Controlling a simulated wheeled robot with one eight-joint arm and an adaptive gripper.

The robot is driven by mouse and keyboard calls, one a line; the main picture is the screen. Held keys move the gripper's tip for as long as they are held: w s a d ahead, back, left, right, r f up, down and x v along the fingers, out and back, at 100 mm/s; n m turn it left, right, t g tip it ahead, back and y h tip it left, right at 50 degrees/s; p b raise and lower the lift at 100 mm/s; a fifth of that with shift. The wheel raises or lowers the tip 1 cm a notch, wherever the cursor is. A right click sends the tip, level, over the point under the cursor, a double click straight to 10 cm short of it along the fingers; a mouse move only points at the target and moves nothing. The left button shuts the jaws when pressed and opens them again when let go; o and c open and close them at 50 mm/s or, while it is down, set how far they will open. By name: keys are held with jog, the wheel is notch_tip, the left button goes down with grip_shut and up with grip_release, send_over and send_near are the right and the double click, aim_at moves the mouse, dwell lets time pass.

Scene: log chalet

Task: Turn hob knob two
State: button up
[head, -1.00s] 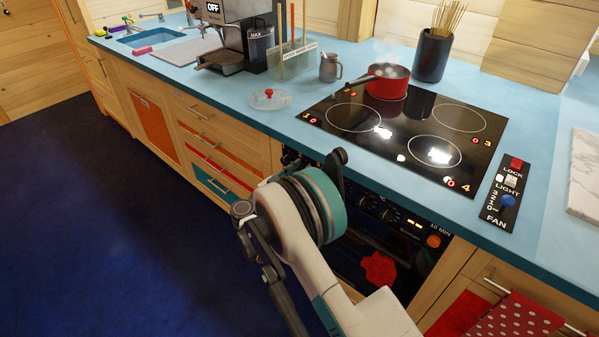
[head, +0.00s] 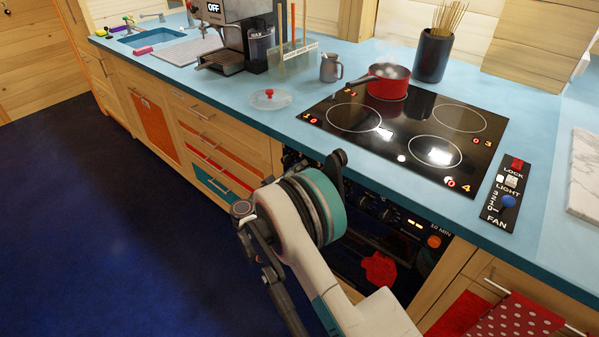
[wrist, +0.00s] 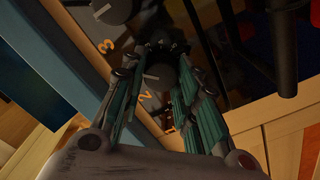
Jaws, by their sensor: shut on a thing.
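In the wrist view my gripper (wrist: 163,62) is shut on a dark round knob (wrist: 160,76) with a pale pointer line, its two fingers on either side of it. An orange "2" is printed beside this knob, so it is hob knob two. Another dark knob (wrist: 113,9) is at the top with an orange "3" by it. An orange "1" shows lower down, close to a finger. In the head view my arm hides the gripper and the held knob. The black hob (head: 410,130) lies above, with orange digits by its rings.
A red pan (head: 388,84) steams on the back left ring. A glass lid (head: 270,98) and a metal jug (head: 330,68) stand on the blue worktop (head: 215,85). The oven front (head: 370,235) is below the hob. The floor at left is clear.

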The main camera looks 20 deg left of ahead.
jog(key=shift+a+f+n, duration=0.1)
jog(key=shift+n, duration=4.1)
jog(key=o, duration=1.1)
jog(key=shift+c, duration=0.2)
jog(key=v, duration=1.2)
